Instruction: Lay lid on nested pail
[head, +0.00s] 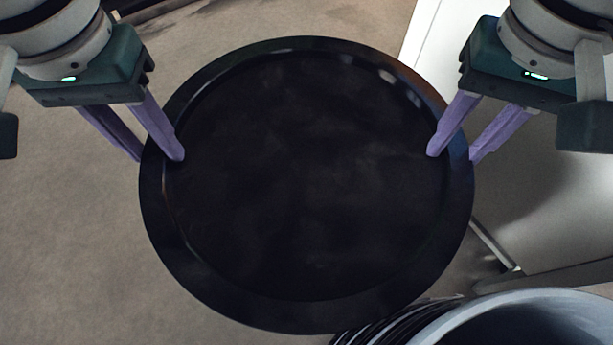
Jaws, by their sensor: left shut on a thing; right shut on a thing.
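A large round black lid (305,180) with a raised rim fills the middle of the head view. My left gripper (160,158) is shut on the lid's left rim, one purple finger over the inner face and one outside. My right gripper (452,155) is shut on the right rim in the same way. The lid is held up between both grippers, above the floor. A grey pail (545,305) shows its open, pale inside at the bottom right corner. Ridged dark edges show at its left side. The lid covers part of the view near it; most of the pail is out of frame.
A white panel or cabinet-like surface (545,215) stands behind the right gripper, with a lower edge above the pail. The grey-brown floor (70,240) is clear on the left.

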